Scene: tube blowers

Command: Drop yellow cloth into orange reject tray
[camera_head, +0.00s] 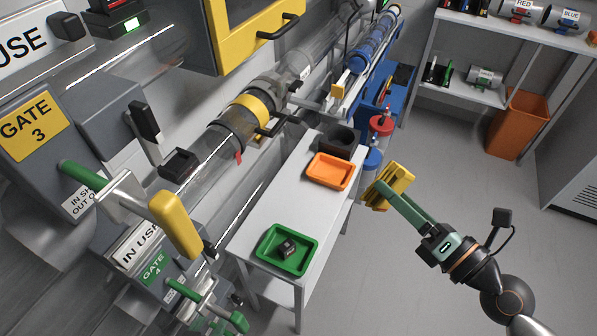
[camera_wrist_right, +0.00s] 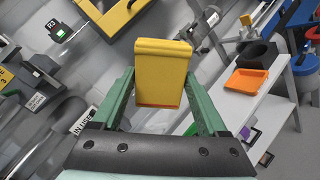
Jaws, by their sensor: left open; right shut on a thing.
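The yellow cloth (camera_head: 397,181) looks like a thick folded pad and hangs in the air to the right of the white table. My right gripper (camera_head: 385,190) is shut on it. In the right wrist view the cloth (camera_wrist_right: 161,72) sits between the two green fingers. The orange reject tray (camera_head: 331,171) lies on the far half of the table, left of the cloth in the head view, and looks empty. It also shows in the right wrist view (camera_wrist_right: 247,81), to the right of the cloth and apart from it. My left gripper is not in view.
On the white table (camera_head: 262,213), a green tray (camera_head: 305,262) holds a small dark object, and a dark round holder (camera_head: 340,140) stands behind the orange tray. Tubes and gate handles line the left wall. An orange bin (camera_head: 517,124) stands at back right. Floor right of the table is clear.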

